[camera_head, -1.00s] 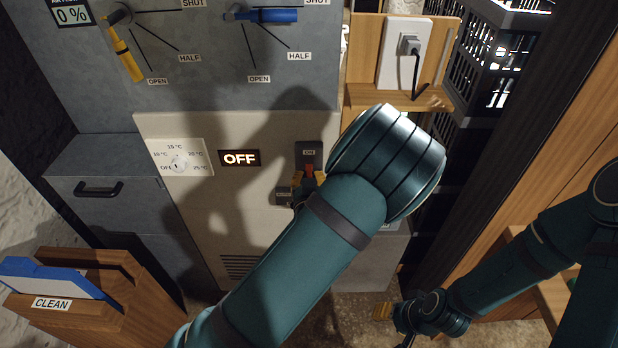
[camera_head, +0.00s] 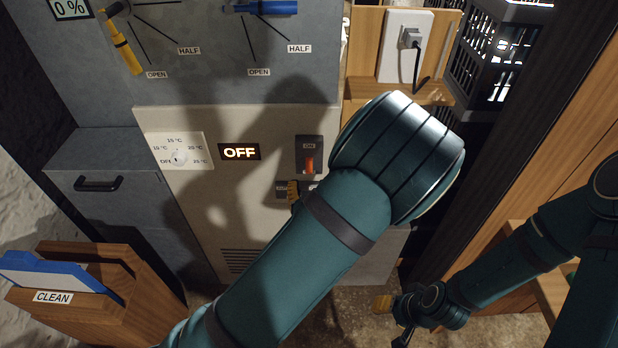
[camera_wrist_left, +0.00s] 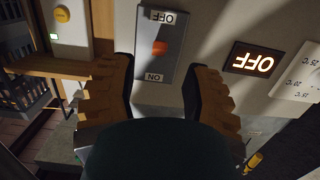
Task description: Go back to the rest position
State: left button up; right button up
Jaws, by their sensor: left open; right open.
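My left gripper (camera_head: 293,192) is in front of the pale panel, just below the switch (camera_head: 309,146). Most of it is hidden behind my own arm in the head view. In the left wrist view its two ribbed yellow-brown fingers (camera_wrist_left: 160,85) stand wide apart with nothing between them. The switch (camera_wrist_left: 161,46) shows beyond them, its orange lever (camera_wrist_left: 159,48) nearer the OFF label and clear of both fingers. My right gripper (camera_head: 383,303) is low at the right, small and partly hidden; it holds nothing that I can see.
A lit OFF display (camera_head: 239,152) and a temperature dial (camera_head: 178,157) are left of the switch. A wooden holder marked CLEAN (camera_head: 150,300) stands at lower left. An outlet with a plug (camera_head: 410,40) and a black crate (camera_head: 490,60) are at upper right.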

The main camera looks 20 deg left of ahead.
pick_arm(q)
jog(key=shift+s+d, duration=0.15)
jog(key=shift+s, duration=0.35)
jog(key=s+f+g+h, duration=0.1)
jog(key=s+f+g, duration=0.25)
jog(key=f, duration=0.35)
jog(key=s+f+g+h, duration=0.2)
jog(key=s+f+g, duration=0.15)
jog(key=f, duration=0.45)
jog(key=s+d+f+m+g+h, duration=0.1)
jog(key=s+d+f+g+h, duration=0.2)
jog(key=s+g, duration=0.4)
jog(key=shift+s+d+m+h, duration=0.3)
jog(key=shift+s+d+h, duration=0.5)
jog(key=shift+h, duration=0.5)
jog(key=shift+f, duration=0.1)
